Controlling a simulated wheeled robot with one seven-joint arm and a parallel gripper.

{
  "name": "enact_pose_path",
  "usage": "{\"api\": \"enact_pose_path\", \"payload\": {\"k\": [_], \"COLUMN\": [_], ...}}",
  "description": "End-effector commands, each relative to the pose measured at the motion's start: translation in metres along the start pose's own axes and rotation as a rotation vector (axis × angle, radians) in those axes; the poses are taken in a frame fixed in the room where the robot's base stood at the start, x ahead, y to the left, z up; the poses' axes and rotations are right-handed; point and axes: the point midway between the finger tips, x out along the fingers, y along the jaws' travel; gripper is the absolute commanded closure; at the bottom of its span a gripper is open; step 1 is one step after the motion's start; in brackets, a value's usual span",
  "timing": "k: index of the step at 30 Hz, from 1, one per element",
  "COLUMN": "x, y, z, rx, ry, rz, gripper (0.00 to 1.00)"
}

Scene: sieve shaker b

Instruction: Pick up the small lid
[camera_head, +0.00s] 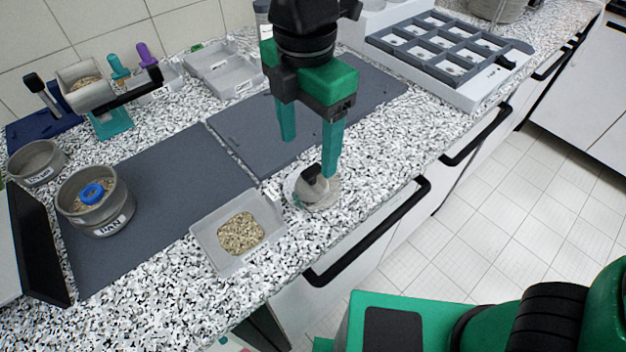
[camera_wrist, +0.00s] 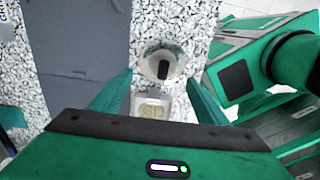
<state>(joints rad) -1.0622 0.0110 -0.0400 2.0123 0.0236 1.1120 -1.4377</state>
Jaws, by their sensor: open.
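The small lid (camera_head: 305,193) is a pale, round, clear-looking disc with a black knob (camera_head: 313,175) on top. It lies on the speckled counter near the front edge, to the right of a grey tray. In the wrist view the lid (camera_wrist: 151,64) shows beyond the fingertips, roughly centred between them. My gripper (camera_head: 309,157) is open and empty above the lid, its green fingers pointing down. One finger overlaps the right side of the lid in the head view. I cannot tell whether it touches. In the wrist view the gripper (camera_wrist: 158,78) has its fingers spread wide.
A grey tray of grain (camera_head: 212,238) sits left of the lid. Dark mats (camera_head: 150,190) lie behind it. A pan with a blue ring (camera_head: 113,217) stands at left. A compartment rack (camera_head: 478,90) stands at back right. Drawer handles (camera_head: 370,240) jut from the counter front.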

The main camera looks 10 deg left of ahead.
Motion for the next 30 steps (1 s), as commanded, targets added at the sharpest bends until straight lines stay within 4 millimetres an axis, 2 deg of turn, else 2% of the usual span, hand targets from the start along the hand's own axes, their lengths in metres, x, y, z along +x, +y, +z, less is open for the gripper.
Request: {"api": "enact_pose_path", "payload": {"k": [3,11,21,30], "x": [0.017,0.034,0.076,0.08], "y": [-0.001,-0.002,-0.005,-0.005], "z": [0.0,0.001,0.004,0.004], "rx": [0.001,0.002,0.002,0.003], "ry": [0.0,0.0,0.0,0.0], "rz": [-0.003,-0.001,-0.001,0.001], "gripper": [0.31,0.31,0.31,0.31]}}
